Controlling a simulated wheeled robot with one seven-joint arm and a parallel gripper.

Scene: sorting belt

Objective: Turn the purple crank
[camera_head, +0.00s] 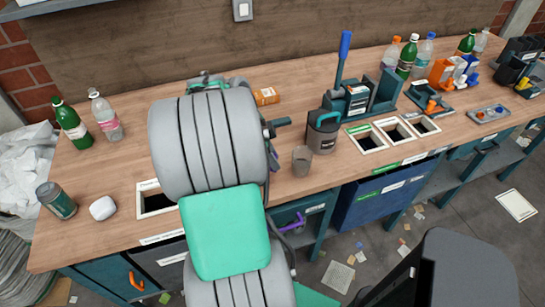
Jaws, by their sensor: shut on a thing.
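My grey and green arm fills the middle of the view and hides a large part of the bench behind it. My gripper is hidden behind the arm, so I cannot see its fingers or what they hold. A thin purple part (269,158) shows at the arm's right edge; it may be part of the purple crank, but most of it is covered. A teal machine (209,79) shows just above the arm, mostly hidden. A purple handle (293,225) sticks out from the bench front below the worktop; I cannot tell whether it belongs to the crank.
Right of the arm stand a brown cup (302,161), a dark container (322,132) and a press with a blue lever (344,48). Bottles (73,124), a can (56,201) and a white lump (102,208) stand left. An orange box (266,96) lies behind.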

